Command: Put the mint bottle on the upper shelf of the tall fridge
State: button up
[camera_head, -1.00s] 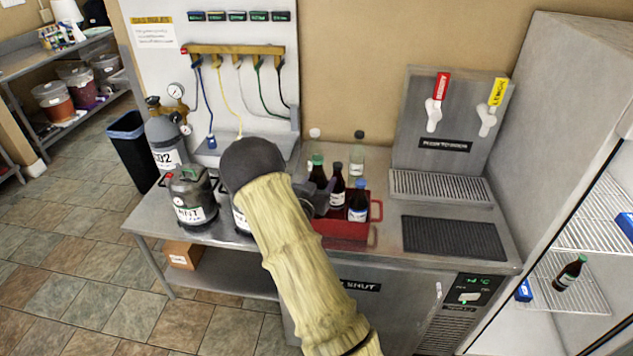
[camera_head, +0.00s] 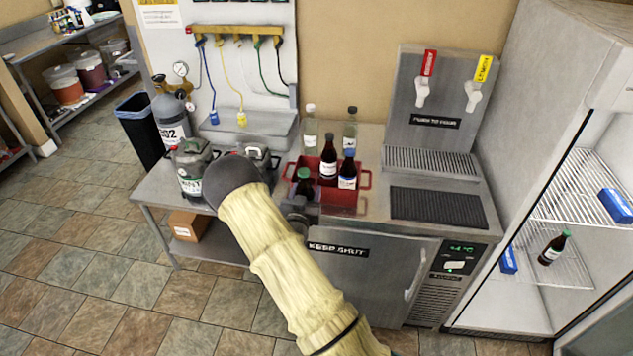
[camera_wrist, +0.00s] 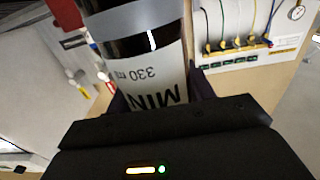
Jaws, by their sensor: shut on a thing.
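The mint bottle is dark with a green cap (camera_head: 304,176). It is in my gripper (camera_head: 300,207), at the front left of the red crate (camera_head: 366,181) in the head view; my arm hides its lower part. In the wrist view a white label reading "MIN" and "330 ml" shows on the bottle (camera_wrist: 150,75), between the fingers of my gripper (camera_wrist: 155,98). The tall fridge (camera_head: 540,95) stands at the right with its lit inside showing. Its upper shelf (camera_head: 570,207) carries a blue box (camera_head: 615,205) at the right and has bare wire to the left.
A green-capped bottle (camera_head: 553,248) and a blue box (camera_head: 508,261) are on the lower fridge shelf. A red-capped bottle (camera_head: 328,160) and a blue-capped bottle (camera_head: 347,172) stand in the crate. Two clear bottles (camera_head: 310,132) stand behind. The tap tower (camera_head: 440,105) rises between crate and fridge.

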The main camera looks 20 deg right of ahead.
jog(key=s+a+f+n+t+y, duration=0.1)
jog(key=s+a+f+n+y, duration=0.1)
jog(key=a+f+y, duration=0.3)
jog(key=s+a+f+n+t+y, duration=0.2)
jog(key=s+a+f+n+y, duration=0.1)
jog(key=a+f, duration=0.4)
jog(key=shift+s+a+n+y, duration=0.25)
jog(key=shift+a+n+y, duration=0.15)
jog(key=shift+n+y, duration=0.65)
jog(key=shift+f, duration=0.1)
